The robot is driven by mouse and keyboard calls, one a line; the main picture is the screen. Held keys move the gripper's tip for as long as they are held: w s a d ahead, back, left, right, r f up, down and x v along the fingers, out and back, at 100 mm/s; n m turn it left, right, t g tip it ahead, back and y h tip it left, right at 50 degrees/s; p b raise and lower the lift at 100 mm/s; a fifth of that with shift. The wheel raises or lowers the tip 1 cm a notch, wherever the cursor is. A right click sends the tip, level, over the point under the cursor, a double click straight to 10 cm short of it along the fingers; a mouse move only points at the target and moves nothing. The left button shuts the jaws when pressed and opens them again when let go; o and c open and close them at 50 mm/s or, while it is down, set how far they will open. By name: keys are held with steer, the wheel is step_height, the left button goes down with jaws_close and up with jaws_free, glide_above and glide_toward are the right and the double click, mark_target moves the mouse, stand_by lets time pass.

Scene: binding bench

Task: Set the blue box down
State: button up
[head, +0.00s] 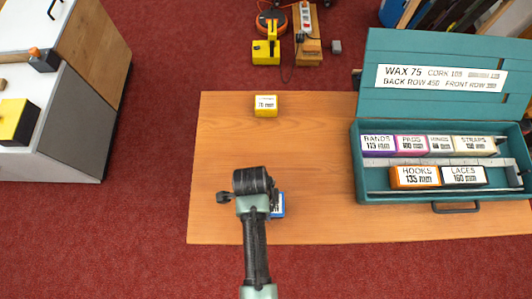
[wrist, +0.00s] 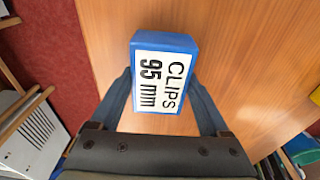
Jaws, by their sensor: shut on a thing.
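The blue box (wrist: 165,40), with a white label reading CLIPS 95 mm, sits between the fingers of my gripper (wrist: 165,100) in the wrist view. My gripper is shut on it, with a finger at each side. In the head view the blue box (head: 278,205) is mostly hidden behind my wrist, over the front part of the wooden bench (head: 225,160). I cannot tell whether its underside touches the wood.
A yellow box (head: 265,106) stands near the bench's back edge. An open teal case (head: 440,205) with several labelled boxes takes up the right side. The bench's middle and left are bare. A white cabinet (head: 60,135) stands apart at the left.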

steer(key=shift+f, duration=0.2)
